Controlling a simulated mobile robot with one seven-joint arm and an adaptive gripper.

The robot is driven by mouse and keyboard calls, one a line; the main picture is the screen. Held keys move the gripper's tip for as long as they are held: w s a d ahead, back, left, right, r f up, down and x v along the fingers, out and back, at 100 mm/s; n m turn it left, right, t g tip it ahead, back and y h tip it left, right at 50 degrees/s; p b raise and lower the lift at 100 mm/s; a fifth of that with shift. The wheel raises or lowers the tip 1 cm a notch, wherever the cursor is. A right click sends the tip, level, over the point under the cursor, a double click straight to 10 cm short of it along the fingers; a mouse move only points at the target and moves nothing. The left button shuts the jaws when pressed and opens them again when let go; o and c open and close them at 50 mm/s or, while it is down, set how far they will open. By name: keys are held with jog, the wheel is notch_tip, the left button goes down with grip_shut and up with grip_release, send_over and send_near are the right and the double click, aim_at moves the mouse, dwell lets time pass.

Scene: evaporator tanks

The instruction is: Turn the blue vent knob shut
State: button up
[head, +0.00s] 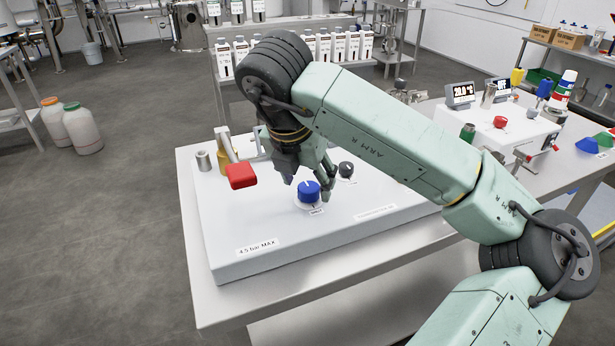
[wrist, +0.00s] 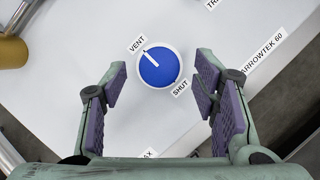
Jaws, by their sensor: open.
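The blue vent knob (head: 308,191) sits on the white panel box (head: 230,228) in the head view. In the wrist view the blue knob (wrist: 158,67) is round, with a white pointer line running up and left toward the VENT label (wrist: 137,44). The SHUT label (wrist: 180,88) lies at its lower right. My gripper (wrist: 158,95) is open, its purple-padded fingers apart to the left and right, slightly nearer the camera than the knob. In the head view my gripper (head: 309,188) hangs down by the knob. I see no contact between fingers and knob.
A red lever handle (head: 241,175) stands left of the knob, and a dark knob (head: 346,169) stands close at its right. A brass-coloured fitting (wrist: 12,52) shows at the wrist view's left edge. The front of the panel is clear around its "4.5 bar MAX" label (head: 258,247).

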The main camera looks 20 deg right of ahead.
jog(key=shift+x, duration=0.75)
jog(key=shift+c, duration=0.5)
jog(key=c, duration=1.1)
